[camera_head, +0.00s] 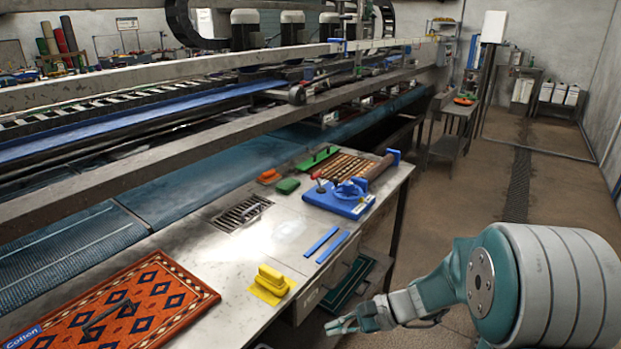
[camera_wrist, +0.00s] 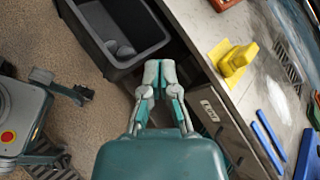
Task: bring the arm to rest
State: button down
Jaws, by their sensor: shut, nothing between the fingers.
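My gripper (camera_head: 343,325) is at the lower right in the head view, out past the front edge of the metal bench and above the floor. In the wrist view my gripper (camera_wrist: 159,72) points up the picture with its two fingers together and nothing between them. It touches nothing that I can see. My arm runs from the right edge of the head view, bent at a large joint.
The bench (camera_head: 262,328) holds a patterned rug (camera_head: 125,305), a yellow scrubber (camera_head: 270,284), blue strips (camera_head: 327,245) and a blue fixture (camera_head: 340,200). A black bin (camera_wrist: 113,62) is near my fingertips in the wrist view. Floor at right (camera_head: 480,215) is clear.

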jog(key=s+d+r+n+t+h, duration=0.2)
jog(key=s+d+r+n+h, duration=0.3)
jog(key=s, duration=0.3)
jog(key=s+d+r+n+t+h, duration=0.3)
jog(key=s+d+r+n+h, duration=0.2)
jog(key=s+r+n+h, duration=0.1)
jog(key=shift+s+d+r+n+t+h, duration=0.25)
jog(key=shift+s+r+h, duration=0.65)
jog(key=shift+s+r, duration=0.6)
jog(key=shift+s+f, duration=0.1)
jog(key=shift+f, duration=0.1)
